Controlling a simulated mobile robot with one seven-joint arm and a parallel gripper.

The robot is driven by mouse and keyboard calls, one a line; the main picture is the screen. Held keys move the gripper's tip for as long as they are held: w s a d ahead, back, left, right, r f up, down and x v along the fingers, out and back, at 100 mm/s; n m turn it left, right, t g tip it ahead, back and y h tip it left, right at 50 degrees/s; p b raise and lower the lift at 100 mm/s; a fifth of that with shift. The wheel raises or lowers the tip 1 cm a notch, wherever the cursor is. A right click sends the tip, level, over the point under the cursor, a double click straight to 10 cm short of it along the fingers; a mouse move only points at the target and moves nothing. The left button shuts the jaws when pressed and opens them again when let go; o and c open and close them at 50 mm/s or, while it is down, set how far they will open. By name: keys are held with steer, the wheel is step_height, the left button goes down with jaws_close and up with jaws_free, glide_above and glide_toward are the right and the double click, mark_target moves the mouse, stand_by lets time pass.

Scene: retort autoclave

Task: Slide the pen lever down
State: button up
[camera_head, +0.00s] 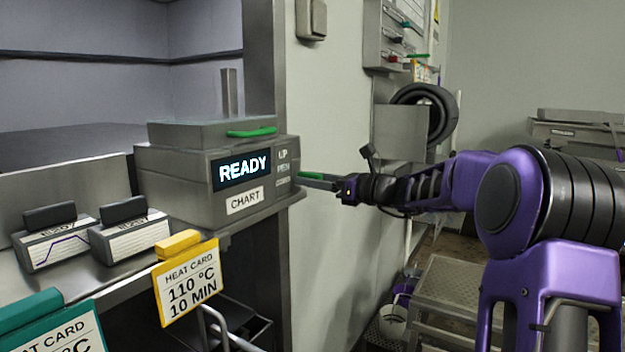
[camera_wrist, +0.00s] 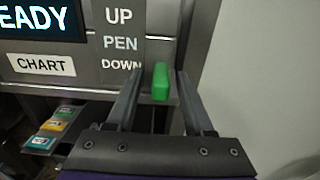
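The chart recorder (camera_head: 180,165) is a grey box with a READY screen, a CHART label and UP, PEN and DOWN marked on its right side. The green pen lever (camera_wrist: 160,82) shows beside the word DOWN in the wrist view; in the head view its green handle (camera_head: 311,175) is partly hidden by my gripper. My gripper (camera_wrist: 160,74) is open, with one finger on each side of the lever and a visible gap to both. In the head view my gripper (camera_head: 318,181) reaches in from the right at the recorder's side.
A second green handle (camera_head: 251,132) is on the recorder's top. Two chart cartridges (camera_head: 130,230) and a yellow heat card (camera_head: 188,278) are to the left. A pale wall (camera_head: 335,120) stands close behind my gripper. A metal step (camera_head: 450,285) is at the lower right.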

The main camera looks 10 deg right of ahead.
steer(key=p+v, duration=0.1)
steer(key=v, duration=1.6)
steer(key=shift+d, duration=0.15)
steer(key=shift+s, duration=0.15)
